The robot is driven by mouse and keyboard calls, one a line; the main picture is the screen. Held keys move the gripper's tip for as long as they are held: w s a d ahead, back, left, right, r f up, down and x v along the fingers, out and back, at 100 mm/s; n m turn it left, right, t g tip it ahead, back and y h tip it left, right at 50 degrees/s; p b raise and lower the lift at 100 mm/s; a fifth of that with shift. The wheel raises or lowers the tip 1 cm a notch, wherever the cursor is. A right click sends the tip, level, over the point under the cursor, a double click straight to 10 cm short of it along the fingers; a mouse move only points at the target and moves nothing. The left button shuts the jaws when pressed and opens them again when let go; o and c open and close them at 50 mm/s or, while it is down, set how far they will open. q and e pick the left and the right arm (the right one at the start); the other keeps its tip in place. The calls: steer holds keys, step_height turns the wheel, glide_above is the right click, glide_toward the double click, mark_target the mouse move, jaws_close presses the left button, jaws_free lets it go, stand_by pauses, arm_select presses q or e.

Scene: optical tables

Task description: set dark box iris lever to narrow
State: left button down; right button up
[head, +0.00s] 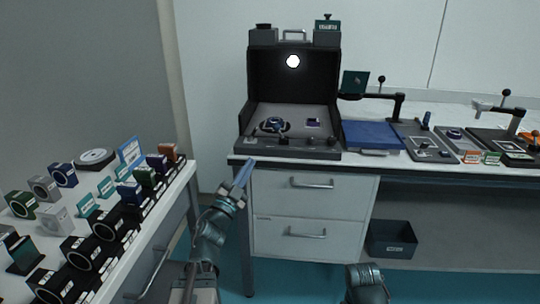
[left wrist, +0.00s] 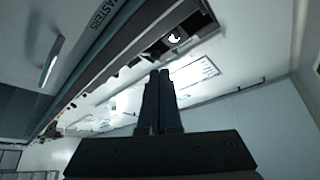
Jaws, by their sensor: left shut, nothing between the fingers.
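The dark box (head: 254,72) stands open-fronted on the white bench, with a bright round spot of light on its black back wall. A small round device (head: 272,125) and a small purple-faced part (head: 313,123) sit on its grey floor. Several small knobs line its front ledge. I cannot make out which part is the iris lever or how it is set. My left gripper (head: 248,164) is shut and empty, just in front of and below the box's front left edge. In the left wrist view its fingers (left wrist: 160,76) are together and point toward the box. My right gripper is out of view.
A side table (head: 178,186) at left carries several labelled optics. A blue pad (head: 371,135) and several lever fixtures stand right of the box. White drawers with handles (head: 312,183) are under the bench. A dark bin (head: 392,239) is below at right.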

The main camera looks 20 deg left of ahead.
mark_target(270, 148)
arm_select(q)
steer(key=shift+s+d+f+m+h+b, duration=0.1)
steer(key=shift+s+f+m+h+b, duration=0.25)
steer(key=shift+m+h, duration=0.2)
steer(key=shift+s+d+f+m+h+b, duration=0.1)
steer(key=shift+s+f+m+h+b, duration=0.1)
steer(key=shift+s+m+h, duration=0.35)
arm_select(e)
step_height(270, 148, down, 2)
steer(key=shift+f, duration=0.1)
arm_select(q)
steer(key=shift+w+r, duration=0.1)
steer(key=shift+w, duration=0.15)
steer(key=p+x, duration=0.6)
steer(key=x, duration=0.7)
steer(key=shift+w+r, duration=0.3)
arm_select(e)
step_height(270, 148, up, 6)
arm_select(q)
steer(key=shift+r, duration=0.1)
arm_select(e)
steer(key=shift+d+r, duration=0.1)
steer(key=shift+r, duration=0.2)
